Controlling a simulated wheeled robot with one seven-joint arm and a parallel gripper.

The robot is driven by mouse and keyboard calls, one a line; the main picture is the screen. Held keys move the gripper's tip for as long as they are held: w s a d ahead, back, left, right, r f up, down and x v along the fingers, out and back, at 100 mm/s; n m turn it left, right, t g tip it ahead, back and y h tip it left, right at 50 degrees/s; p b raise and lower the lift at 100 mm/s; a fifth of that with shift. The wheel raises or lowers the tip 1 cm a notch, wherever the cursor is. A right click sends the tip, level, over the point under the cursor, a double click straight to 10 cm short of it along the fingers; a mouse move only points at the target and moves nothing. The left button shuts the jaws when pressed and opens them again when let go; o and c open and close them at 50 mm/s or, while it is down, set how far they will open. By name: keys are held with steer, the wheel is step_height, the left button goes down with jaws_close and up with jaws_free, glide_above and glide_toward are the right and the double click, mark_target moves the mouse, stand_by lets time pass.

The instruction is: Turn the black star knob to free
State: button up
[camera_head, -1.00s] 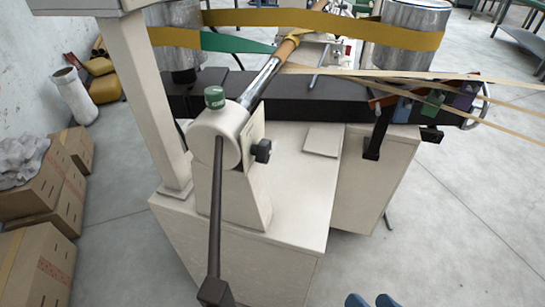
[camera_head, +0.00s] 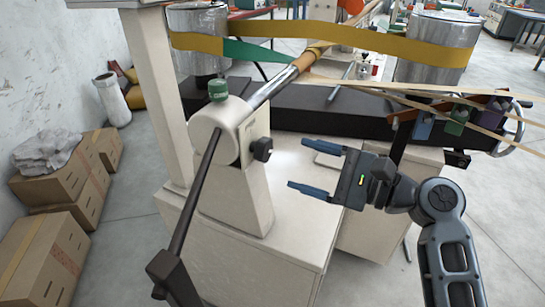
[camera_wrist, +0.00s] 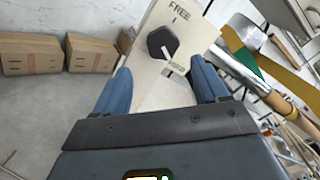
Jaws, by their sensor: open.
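The black star knob (camera_head: 262,149) sits on the plate at the right side of the cream winder head (camera_head: 220,130). In the wrist view the knob (camera_wrist: 158,39) is on a pale plate marked FREE (camera_wrist: 179,10) above it, with a second label (camera_wrist: 176,68) below that is too small to read surely. A light line on the knob slants down toward the lower label. My gripper (camera_head: 313,167) is open and empty, its blue fingers pointing left at the knob, apart from it. In the wrist view my gripper (camera_wrist: 160,76) has its fingers on either side below the knob.
A dark crank bar (camera_head: 198,185) slopes down in front of the winder head. A green knob (camera_head: 217,90) stands on top. A wrapped shaft (camera_head: 285,78) runs back from it. Cardboard boxes (camera_head: 60,185) stand at the left. Stretched bands (camera_head: 430,90) cross at the right.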

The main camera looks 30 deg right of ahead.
mark_target(268, 151)
steer(key=shift+r+p+x, duration=0.2)
steer(key=shift+p+x, duration=0.15)
steer(key=shift+x, duration=1.6)
steer(key=shift+r+p+x, duration=0.15)
steer(key=shift+p+x, duration=0.15)
steer(key=shift+x, duration=1.65)
steer(key=shift+c, duration=0.5)
steer(key=c, duration=1)
steer(key=shift+o, duration=0.2)
